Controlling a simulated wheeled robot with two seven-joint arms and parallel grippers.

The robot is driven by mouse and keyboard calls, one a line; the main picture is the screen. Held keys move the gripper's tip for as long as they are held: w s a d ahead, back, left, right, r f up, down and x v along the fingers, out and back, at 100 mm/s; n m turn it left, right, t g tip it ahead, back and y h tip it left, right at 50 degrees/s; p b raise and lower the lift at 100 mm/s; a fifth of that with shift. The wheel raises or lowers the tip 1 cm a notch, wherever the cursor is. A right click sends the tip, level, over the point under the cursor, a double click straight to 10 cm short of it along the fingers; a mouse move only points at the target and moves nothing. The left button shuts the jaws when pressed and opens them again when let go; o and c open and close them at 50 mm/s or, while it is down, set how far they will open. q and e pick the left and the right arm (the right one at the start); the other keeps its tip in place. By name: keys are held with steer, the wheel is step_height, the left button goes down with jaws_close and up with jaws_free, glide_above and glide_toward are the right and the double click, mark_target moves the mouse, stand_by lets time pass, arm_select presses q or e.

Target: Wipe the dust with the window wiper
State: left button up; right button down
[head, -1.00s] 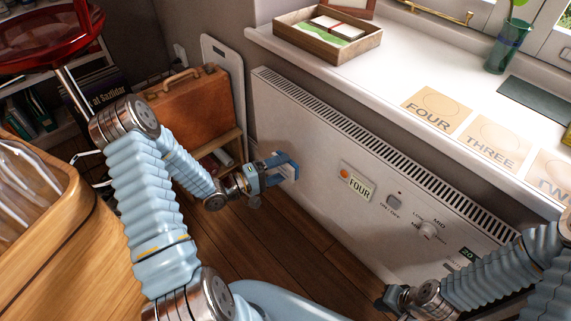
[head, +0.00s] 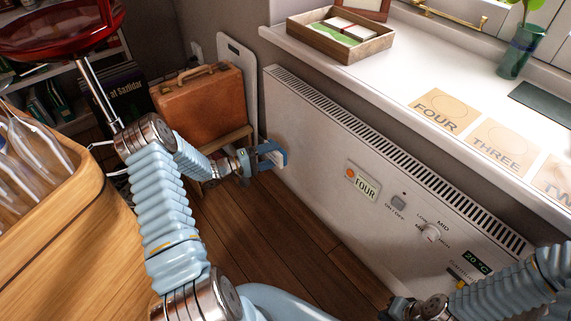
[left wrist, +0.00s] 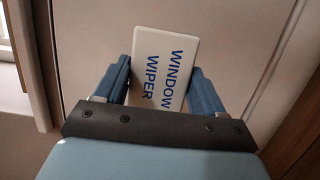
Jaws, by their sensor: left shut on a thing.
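The window wiper (left wrist: 162,68) is a flat white block with "WINDOW WIPER" in blue letters. In the left wrist view it sits between the blue fingers of my left gripper (left wrist: 160,85), which is shut on it. In the head view my left gripper (head: 272,155) is at the left end of the white heater (head: 310,140), with the wiper's pale edge just showing. I cannot tell whether the wiper touches the heater. My right gripper (head: 393,308) is at the bottom edge, partly cut off, its fingers unclear. I can make out no dust.
A windowsill (head: 400,75) above the heater holds a wooden tray (head: 340,40), several number cards and a green vase (head: 517,52). A brown case (head: 200,100) stands on a low wooden stand at the left. A wooden counter (head: 70,240) is nearer. Wooden floor lies open below.

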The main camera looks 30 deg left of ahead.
mark_target(297, 141)
arm_select(q)
steer(key=shift+w+a+f, duration=0.2)
steer(key=shift+a, duration=0.3)
steer(key=shift+w, duration=0.2)
steer(key=shift+w+d+b, duration=0.2)
steer(key=shift+w+d, duration=0.15)
steer(key=shift+w, duration=0.5)
steer(key=shift+w+d+b, duration=0.25)
steer(key=shift+w+d, duration=0.1)
steer(key=shift+w, duration=0.5)
steer(key=shift+w+d+b, duration=0.2)
steer(key=shift+w+d, duration=0.15)
steer(key=shift+w, duration=0.5)
steer(key=shift+w+d+b, duration=0.2)
steer(key=shift+w+b, duration=0.15)
steer(key=shift+w, duration=0.15)
steer(key=shift+w+d+b, duration=0.2)
steer(key=shift+w+b, duration=0.1)
steer(key=shift+w, duration=0.15)
